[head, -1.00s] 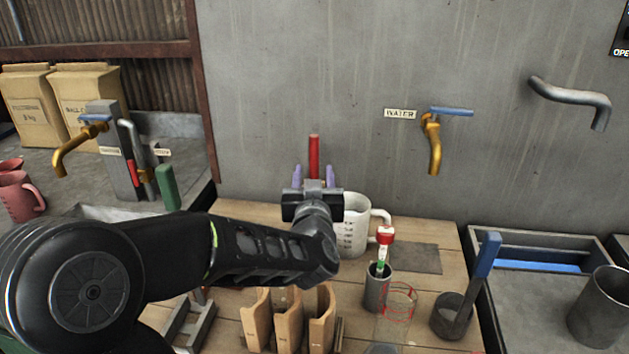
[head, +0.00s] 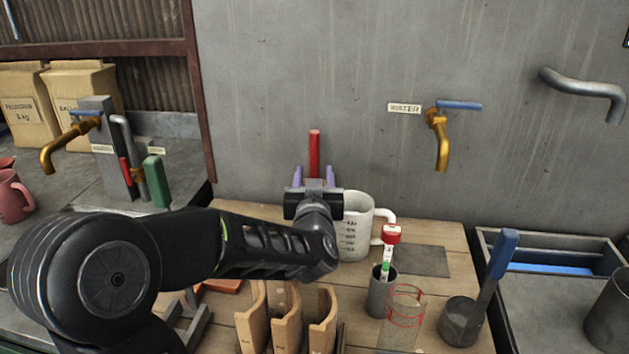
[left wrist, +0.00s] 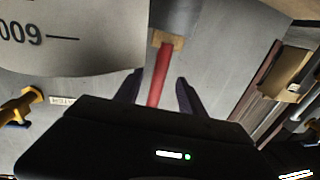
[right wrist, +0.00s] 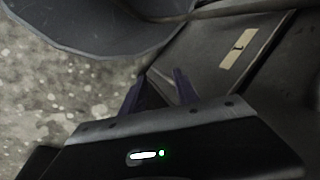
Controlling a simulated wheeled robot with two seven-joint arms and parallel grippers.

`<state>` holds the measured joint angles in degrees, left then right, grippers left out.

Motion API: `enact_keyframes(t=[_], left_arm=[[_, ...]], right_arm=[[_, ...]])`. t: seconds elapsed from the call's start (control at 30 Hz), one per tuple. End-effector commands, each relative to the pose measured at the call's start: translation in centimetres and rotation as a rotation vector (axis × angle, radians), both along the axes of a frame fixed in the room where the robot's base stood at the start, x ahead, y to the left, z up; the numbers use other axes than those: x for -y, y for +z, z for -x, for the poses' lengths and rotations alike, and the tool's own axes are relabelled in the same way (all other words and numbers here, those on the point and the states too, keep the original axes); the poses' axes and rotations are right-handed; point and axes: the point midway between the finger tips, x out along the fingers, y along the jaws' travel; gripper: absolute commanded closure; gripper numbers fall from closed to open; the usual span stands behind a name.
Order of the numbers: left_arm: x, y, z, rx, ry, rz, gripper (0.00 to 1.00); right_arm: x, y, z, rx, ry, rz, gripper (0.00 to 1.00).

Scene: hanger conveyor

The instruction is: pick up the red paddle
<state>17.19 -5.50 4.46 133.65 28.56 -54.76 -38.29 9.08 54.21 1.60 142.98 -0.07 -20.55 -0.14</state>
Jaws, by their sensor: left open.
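The red paddle (head: 314,152) shows in the head view as an upright red bar in front of the grey wall, just beyond my left gripper (head: 314,176). Its lower part is hidden behind the gripper. In the left wrist view the red paddle (left wrist: 161,74) lies between the two purple fingers of my left gripper (left wrist: 156,88), which are apart with a gap on each side. My right gripper (right wrist: 160,88) shows only in its own wrist view, with its two fingers apart and nothing seen between them.
A white measuring jug (head: 357,240) stands just right of the left gripper. Wooden holders (head: 286,320), a grey cup (head: 381,295) with a red-topped stick, a wire-like red-marked glass (head: 405,315) and a blue-handled ladle (head: 490,275) stand nearby. A brass water tap (head: 440,140) projects from the wall.

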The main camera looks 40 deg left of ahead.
Motion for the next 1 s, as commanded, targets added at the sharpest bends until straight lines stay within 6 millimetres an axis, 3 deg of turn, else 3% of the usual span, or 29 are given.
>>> enact_keyframes(t=[0.33,0.7,1.0], left_arm=[[-0.2,0.0,-0.3,0.0,0.0,0.0,0.53],[-3.1,0.1,-3.9,0.0,0.001,0.0,0.53],[-3.3,0.1,-4.2,0.0,0.0,0.0,0.53]], right_arm=[[0.0,0.1,0.0,0.0,0.0,0.0,0.64],[0.0,0.7,0.0,0.0,0.0,0.0,0.64],[0.0,0.7,0.0,0.0,0.0,0.0,0.64]])
